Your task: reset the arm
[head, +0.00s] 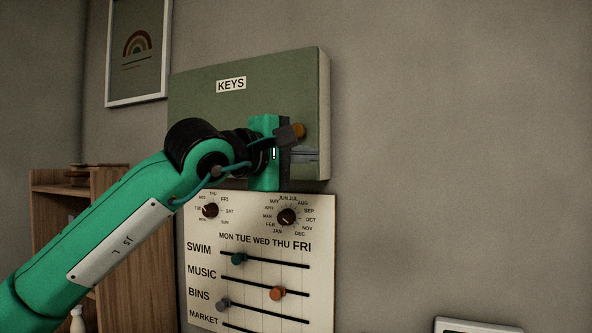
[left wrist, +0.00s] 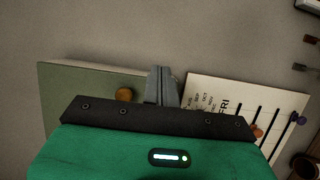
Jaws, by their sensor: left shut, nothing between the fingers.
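My left arm comes in from the left in the head view, and its gripper (head: 304,154) is in front of the lower right part of the green KEYS cabinet (head: 215,110). In the left wrist view the gripper's grey fingers (left wrist: 163,86) are together with nothing between them. They lie between the cabinet (left wrist: 75,90) and the white planner board (left wrist: 215,90) in that picture. A round orange-brown knob (head: 298,131) on the cabinet shows just beside the gripper, and also in the left wrist view (left wrist: 124,95). I cannot tell whether the fingers touch the cabinet. My right gripper is out of view.
The planner board (head: 200,235) below the cabinet has two dials and sliders on dark slots. A framed rainbow picture (head: 138,50) hangs at upper left. A wooden shelf (head: 110,185) stands at left. The wall at right is bare, with a white-framed item (head: 475,325) low down.

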